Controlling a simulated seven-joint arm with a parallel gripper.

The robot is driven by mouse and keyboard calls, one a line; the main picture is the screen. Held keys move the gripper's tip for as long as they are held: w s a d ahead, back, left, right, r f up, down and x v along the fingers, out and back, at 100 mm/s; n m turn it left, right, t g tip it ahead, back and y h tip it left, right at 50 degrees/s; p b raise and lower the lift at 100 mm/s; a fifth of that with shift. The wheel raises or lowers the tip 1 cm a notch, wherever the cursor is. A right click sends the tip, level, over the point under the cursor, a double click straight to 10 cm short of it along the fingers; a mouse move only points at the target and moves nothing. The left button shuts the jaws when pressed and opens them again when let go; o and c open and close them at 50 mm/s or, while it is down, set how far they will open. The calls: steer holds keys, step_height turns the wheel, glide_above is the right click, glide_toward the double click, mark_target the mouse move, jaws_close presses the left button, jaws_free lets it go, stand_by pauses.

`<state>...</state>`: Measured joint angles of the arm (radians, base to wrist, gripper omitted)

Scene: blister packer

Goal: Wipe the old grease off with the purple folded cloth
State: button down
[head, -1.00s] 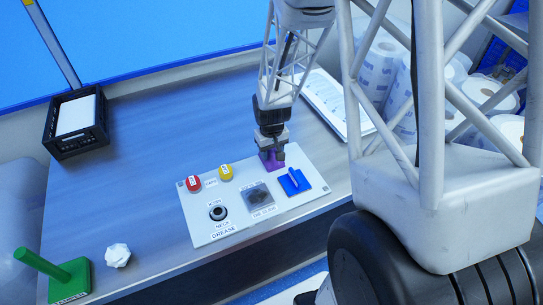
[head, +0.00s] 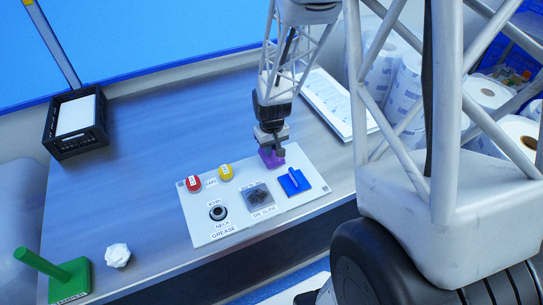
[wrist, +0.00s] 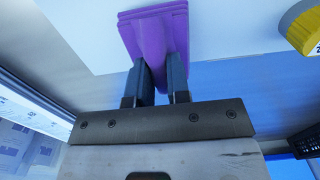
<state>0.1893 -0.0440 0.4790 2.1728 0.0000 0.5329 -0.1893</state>
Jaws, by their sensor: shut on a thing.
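The purple folded cloth (head: 271,158) is at the back edge of the white board (head: 212,236). My gripper (head: 272,148) is shut on it from above. In the wrist view the cloth (wrist: 153,22) shows between and beyond the two fingers of my gripper (wrist: 160,75). I cannot tell whether the cloth touches the board. A dark grease patch (head: 259,195) lies on a grey square of the board, in front of the cloth and a little left, apart from it.
On the board are a red cap (head: 193,184), a yellow cap (head: 225,172), a black ring (head: 218,213) and a blue block with a handle (head: 294,182). A green handled tool (head: 70,278) and a crumpled white wad (head: 117,255) are at left.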

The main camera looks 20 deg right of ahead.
steer(key=shift+r, duration=2.2)
steer(key=shift+w, duration=0.1)
steer(key=shift+w, duration=0.6)
steer(key=w+a+f+m, duration=0.1)
steer(key=w+a+f, duration=0.1)
steer(key=w, duration=1)
steer(key=w+a+f+m, duration=0.1)
steer(key=w+a, duration=0.3)
steer(key=w, duration=0.8)
steer(key=w+a+f+m, duration=0.1)
steer(key=w+a+f, duration=0.2)
steer(key=w, duration=0.8)
steer(key=shift+w+a, duration=0.4)
steer(key=shift+a, duration=0.1)
